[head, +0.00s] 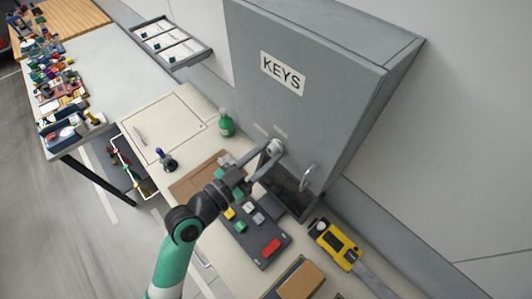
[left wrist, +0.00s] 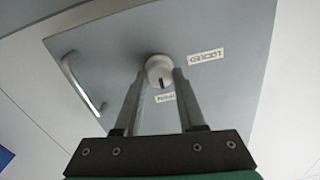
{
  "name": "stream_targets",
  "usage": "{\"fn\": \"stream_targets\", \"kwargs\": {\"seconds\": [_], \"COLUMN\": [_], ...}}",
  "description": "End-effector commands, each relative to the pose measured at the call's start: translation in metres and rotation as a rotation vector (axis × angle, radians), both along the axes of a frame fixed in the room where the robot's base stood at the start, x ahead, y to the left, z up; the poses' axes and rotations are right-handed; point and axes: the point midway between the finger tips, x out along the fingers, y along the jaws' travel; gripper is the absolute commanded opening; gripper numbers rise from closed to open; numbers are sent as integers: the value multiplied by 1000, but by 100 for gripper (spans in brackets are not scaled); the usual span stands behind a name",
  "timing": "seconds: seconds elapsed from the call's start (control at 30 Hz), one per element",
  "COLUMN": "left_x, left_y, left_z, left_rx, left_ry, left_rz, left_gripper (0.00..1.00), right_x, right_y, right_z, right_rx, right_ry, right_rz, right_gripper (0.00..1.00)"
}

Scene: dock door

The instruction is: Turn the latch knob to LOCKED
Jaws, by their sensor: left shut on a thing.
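The pale round latch knob (head: 276,146) is on the front of the grey cabinet door (head: 310,90) marked KEYS. My left gripper (head: 269,151) reaches it from the lower left, with its fingers on either side of it. In the left wrist view, the knob (left wrist: 158,68) sits between the two fingertips (left wrist: 160,75), held by them. A dark mark on the knob points down toward a small label (left wrist: 165,98), partly hidden by a finger. A longer label (left wrist: 206,56) is to the knob's right; its text looks upside down and is hard to read.
A door handle (head: 308,178) is right of the knob.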

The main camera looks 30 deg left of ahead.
Motion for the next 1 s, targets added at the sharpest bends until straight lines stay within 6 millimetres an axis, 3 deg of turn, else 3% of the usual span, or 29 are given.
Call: {"fn": "stream_targets", "kwargs": {"seconds": [0.07, 0.57, 1.0], "left_x": [0, 0, 1], "left_y": [0, 0, 1], "left_z": [0, 1, 3], "left_rx": [0, -69, -393], "left_ry": [0, 27, 150], "left_rz": [1, 0, 0], "left_gripper": [0, 0, 0], "right_x": [0, 0, 0], "right_y": [0, 0, 0], "right_z": [0, 5, 22], "right_rx": [0, 0, 0], "right_ry": [0, 0, 0], "right_rz": [0, 0, 0], "right_gripper": [0, 0, 0]}}
